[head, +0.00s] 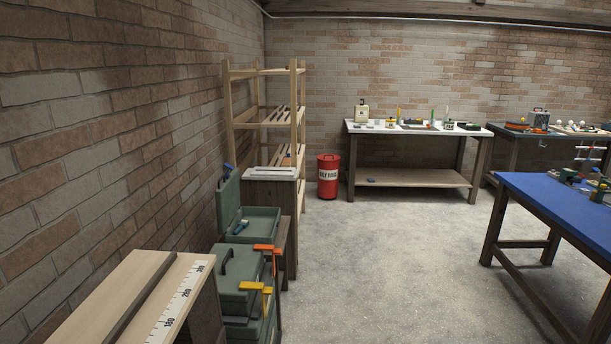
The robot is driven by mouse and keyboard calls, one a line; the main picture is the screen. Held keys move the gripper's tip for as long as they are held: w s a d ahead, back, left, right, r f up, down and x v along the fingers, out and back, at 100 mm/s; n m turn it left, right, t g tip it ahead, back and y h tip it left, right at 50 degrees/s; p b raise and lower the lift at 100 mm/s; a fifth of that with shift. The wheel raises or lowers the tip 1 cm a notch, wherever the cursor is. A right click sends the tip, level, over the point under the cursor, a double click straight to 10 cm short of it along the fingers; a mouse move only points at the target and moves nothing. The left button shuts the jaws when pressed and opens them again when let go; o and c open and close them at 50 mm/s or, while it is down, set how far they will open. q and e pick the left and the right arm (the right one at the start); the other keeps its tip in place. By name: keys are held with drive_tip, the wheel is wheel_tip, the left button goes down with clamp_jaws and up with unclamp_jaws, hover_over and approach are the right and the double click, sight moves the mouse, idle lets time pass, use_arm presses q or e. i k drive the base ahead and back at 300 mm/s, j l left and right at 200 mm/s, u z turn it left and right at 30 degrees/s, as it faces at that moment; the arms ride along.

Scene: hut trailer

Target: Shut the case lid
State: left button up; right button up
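A green case (254,225) stands on a low dark wooden bench beside the brick wall, left of centre. Its green lid (229,203) is raised, standing upright on the wall side. A small item with a blue end (240,227) shows inside the case. A blue thing also shows at the top of the lid. Neither of my grippers is in the picture.
A closed green toolbox (238,273) and orange and yellow clamps (267,248) are in front of the case. A wooden bench top with a ruler (182,298) is at lower left. A red bin (328,178) stands farther back. The floor (390,260) is clear.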

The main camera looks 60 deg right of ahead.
sight(227, 195)
drive_tip(key=z, duration=1.5)
drive_tip(key=i+l, duration=0.3)
drive_tip(key=i, duration=0.2)
drive_tip(key=i+l, duration=0.3)
drive_tip(key=i, duration=0.2)
drive_tip(key=i+l, duration=0.35)
drive_tip(key=i, duration=0.15)
drive_tip(key=i+l, duration=0.3)
drive_tip(key=i, duration=0.2)
drive_tip(key=i+l, duration=0.3)
drive_tip(key=i, duration=0.2)
drive_tip(key=l+z, duration=0.05)
